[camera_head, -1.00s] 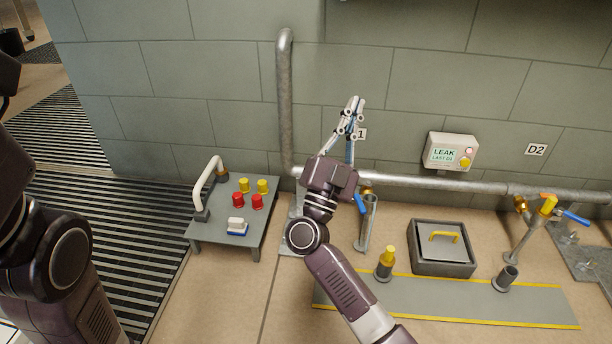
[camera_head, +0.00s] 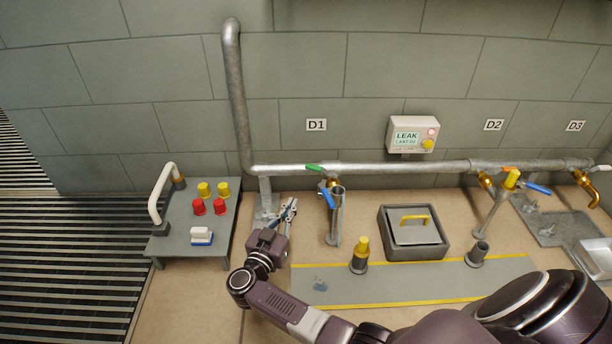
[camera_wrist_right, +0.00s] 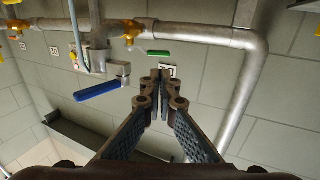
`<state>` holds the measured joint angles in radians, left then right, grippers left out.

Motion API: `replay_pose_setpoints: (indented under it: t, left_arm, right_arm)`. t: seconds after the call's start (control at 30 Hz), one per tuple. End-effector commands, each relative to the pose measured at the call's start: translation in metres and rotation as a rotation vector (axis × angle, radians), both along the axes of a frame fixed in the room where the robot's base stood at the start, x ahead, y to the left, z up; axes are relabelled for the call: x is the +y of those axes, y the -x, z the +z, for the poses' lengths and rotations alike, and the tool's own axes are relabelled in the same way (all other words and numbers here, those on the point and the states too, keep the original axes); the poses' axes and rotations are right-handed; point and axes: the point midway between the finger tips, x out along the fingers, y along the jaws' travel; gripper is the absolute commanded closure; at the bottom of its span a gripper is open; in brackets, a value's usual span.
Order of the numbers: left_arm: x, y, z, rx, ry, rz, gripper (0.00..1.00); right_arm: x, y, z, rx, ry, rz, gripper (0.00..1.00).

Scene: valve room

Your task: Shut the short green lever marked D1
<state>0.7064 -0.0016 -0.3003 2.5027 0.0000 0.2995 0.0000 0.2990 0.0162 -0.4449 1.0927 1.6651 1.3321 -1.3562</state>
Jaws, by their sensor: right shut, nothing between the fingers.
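The short green lever (camera_head: 314,167) sits at the pipe below the D1 sign (camera_head: 316,125), lying nearly along the pipe, left of its brass valve (camera_head: 333,182). It also shows in the right wrist view (camera_wrist_right: 158,53), just beyond my fingertips. My right gripper (camera_head: 290,207) is shut and empty, below the pipe and to the lower left of the lever, apart from it in the head view. In the right wrist view its fingertips (camera_wrist_right: 162,75) partly cover the D1 sign. My left gripper is out of view.
A blue lever (camera_head: 327,199) hangs just below the green one, over an upright tube (camera_head: 336,222); it also shows in the wrist view (camera_wrist_right: 98,90). A vertical pipe (camera_head: 236,95) stands left. A small table (camera_head: 220,232) with caps and a lidded box (camera_head: 413,247) flank the area.

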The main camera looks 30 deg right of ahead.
Motion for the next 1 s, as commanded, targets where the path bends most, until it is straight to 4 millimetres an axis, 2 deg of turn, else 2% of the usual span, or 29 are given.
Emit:
replay_pose_setpoints:
  t: [0.17, 0.63, 0.8, 1.0]
  left_arm:
    - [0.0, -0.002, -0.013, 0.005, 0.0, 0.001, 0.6]
    - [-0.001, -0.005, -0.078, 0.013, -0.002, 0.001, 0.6]
    - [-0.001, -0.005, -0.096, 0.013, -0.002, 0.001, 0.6]
    - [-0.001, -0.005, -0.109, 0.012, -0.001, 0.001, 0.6]
  right_arm:
    - [-0.014, -0.011, -0.002, -0.005, 0.004, 0.0, 1.0]
    - [-0.083, -0.062, -0.004, -0.007, 0.003, 0.0, 1.0]
    - [-0.099, -0.073, -0.004, -0.005, 0.002, 0.001, 1.0]
    - [-0.109, -0.081, -0.002, -0.003, 0.001, 0.001, 1.0]
